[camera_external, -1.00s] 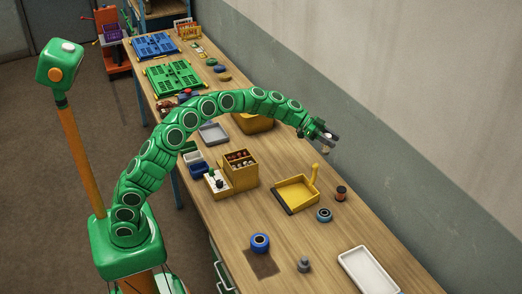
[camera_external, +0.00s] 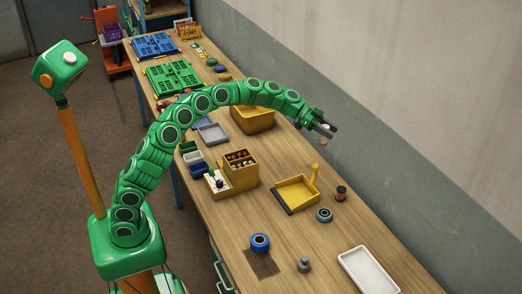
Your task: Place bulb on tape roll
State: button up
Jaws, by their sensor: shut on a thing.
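My gripper (camera_external: 328,130) is at the end of the raised arm, above the back part of the wooden table. It is shut on a small pale bulb (camera_external: 325,140), which hangs below the fingers and is partly hidden by them. A bright blue tape roll (camera_external: 252,242) lies on the front part of the table, at the edge of a brown patch. A smaller grey-blue ring (camera_external: 318,217) lies near the yellow dustpan; I cannot tell whether it is also tape. The bulb is well apart from both.
A yellow dustpan (camera_external: 310,201) with an upright handle, a dark red spool (camera_external: 341,194), a grey knob-like weight (camera_external: 304,265) and a white tray (camera_external: 346,261) stand around the rolls. A yellow divided box (camera_external: 243,180) is at left. Bare wood lies between them.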

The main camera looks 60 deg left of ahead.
jog(key=s+d+m+g+h, duration=0.1)
jog(key=s+d+m+g, duration=0.3)
jog(key=s, duration=1.3)
jog(key=s+d+m+g, duration=0.4)
jog(key=s+g, duration=0.1)
jog(key=s, duration=1.2)
jog(key=s+d+m+g+h, duration=0.1)
jog(key=s+d+m+g, duration=0.35)
jog(key=s, duration=1.35)
send_over(260, 243)
jog(key=shift+f, duration=7.45)
jog(key=shift+a+f+n+t, duration=0.1)
jog(key=shift+f+n+t, duration=0.2)
jog(key=shift+f, duration=1.15)
jog(key=o, duration=1.1)
jog(key=shift+f, duration=0.1)
jog(key=shift+c, duration=0.2)
